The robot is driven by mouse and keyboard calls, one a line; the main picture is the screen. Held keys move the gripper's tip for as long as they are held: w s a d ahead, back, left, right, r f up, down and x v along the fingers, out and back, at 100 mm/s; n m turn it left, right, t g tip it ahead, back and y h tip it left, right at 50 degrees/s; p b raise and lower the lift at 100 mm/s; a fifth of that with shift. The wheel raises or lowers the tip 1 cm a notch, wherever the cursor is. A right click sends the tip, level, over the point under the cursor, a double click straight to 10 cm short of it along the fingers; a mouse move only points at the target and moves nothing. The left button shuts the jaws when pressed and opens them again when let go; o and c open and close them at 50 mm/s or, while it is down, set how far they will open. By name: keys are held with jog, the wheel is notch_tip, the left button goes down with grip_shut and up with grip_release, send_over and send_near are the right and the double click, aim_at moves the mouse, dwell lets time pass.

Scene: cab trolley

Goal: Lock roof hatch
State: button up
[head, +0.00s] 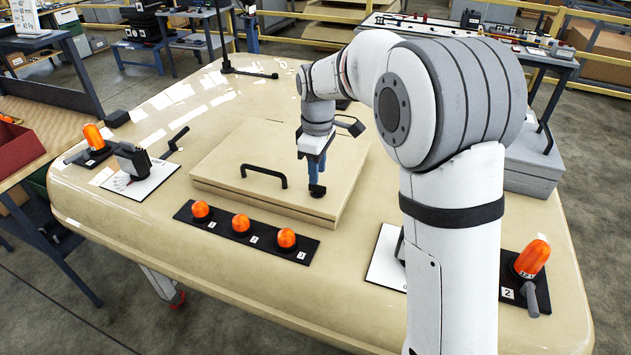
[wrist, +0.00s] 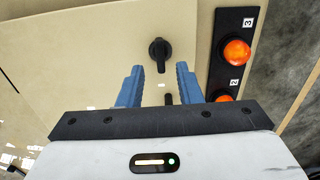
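The roof hatch (head: 225,150) is a raised beige square panel on the cab roof, lying closed with a black bar handle (head: 264,174) near its front edge. A black turn latch (head: 317,191) sits near its front right corner. In the wrist view the latch (wrist: 160,48) has a round base and a short lever pointing toward my gripper. My gripper (head: 317,172) is just above the latch in the head view. In the wrist view its two blue fingers (wrist: 157,72) are apart with nothing held between them, and the latch shows just beyond the fingertips.
A black strip with several orange lamps (head: 243,237) lies in front of the hatch. A lever unit on a white plate (head: 140,175) and an orange beacon (head: 93,136) stand left. Another beacon (head: 531,259) stands at the right. My arm hides part of the right side.

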aim_at(318, 185)
notch_tip(318, 185, down, 5)
jog(key=shift+r, duration=0.1)
dwell(0.3)
grip_shut()
